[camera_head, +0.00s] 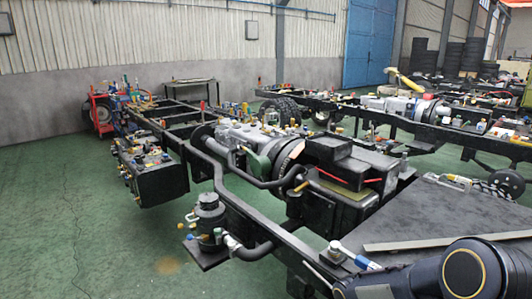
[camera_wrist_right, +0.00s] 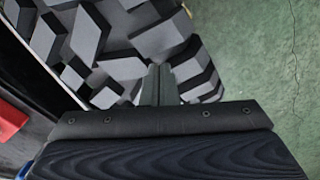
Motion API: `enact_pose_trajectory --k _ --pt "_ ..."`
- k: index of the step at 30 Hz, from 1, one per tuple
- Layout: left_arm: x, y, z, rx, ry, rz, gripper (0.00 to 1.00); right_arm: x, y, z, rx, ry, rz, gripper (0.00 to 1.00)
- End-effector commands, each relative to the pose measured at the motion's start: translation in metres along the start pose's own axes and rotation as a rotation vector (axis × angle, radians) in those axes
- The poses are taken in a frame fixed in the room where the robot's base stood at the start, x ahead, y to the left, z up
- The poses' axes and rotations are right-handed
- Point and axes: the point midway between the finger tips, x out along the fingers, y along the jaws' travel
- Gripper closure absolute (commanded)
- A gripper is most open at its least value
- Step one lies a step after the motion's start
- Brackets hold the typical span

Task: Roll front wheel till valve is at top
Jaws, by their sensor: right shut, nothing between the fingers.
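A black tyre (camera_wrist_right: 120,45) with chunky tread blocks fills the upper left of the right wrist view. Only its tread shows; no valve can be made out. My right gripper (camera_wrist_right: 160,68) is shut and empty, its two narrow fingers side by side over the tread's lower edge. I cannot tell whether the fingertips touch the rubber. In the head view part of my right arm (camera_head: 465,268) shows at the bottom right, but its gripper is out of frame. My left gripper is not in view.
A black chassis frame (camera_head: 232,201) with engine parts runs across the head view. A tyre (camera_head: 507,183) shows at the right edge beyond a flat dark panel (camera_head: 445,222). Another chassis (camera_head: 400,115) stands behind. The green floor (camera_head: 65,215) at left is clear.

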Motion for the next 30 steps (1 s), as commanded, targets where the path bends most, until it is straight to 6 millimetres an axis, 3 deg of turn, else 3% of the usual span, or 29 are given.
enact_pose_trajectory --k 19,30 --pt "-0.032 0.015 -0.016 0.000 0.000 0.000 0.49 -0.058 0.001 -0.002 -0.001 0.008 0.001 1.00" --pt "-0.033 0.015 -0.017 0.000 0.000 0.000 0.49 -0.061 0.000 -0.002 0.000 0.008 0.000 1.00"
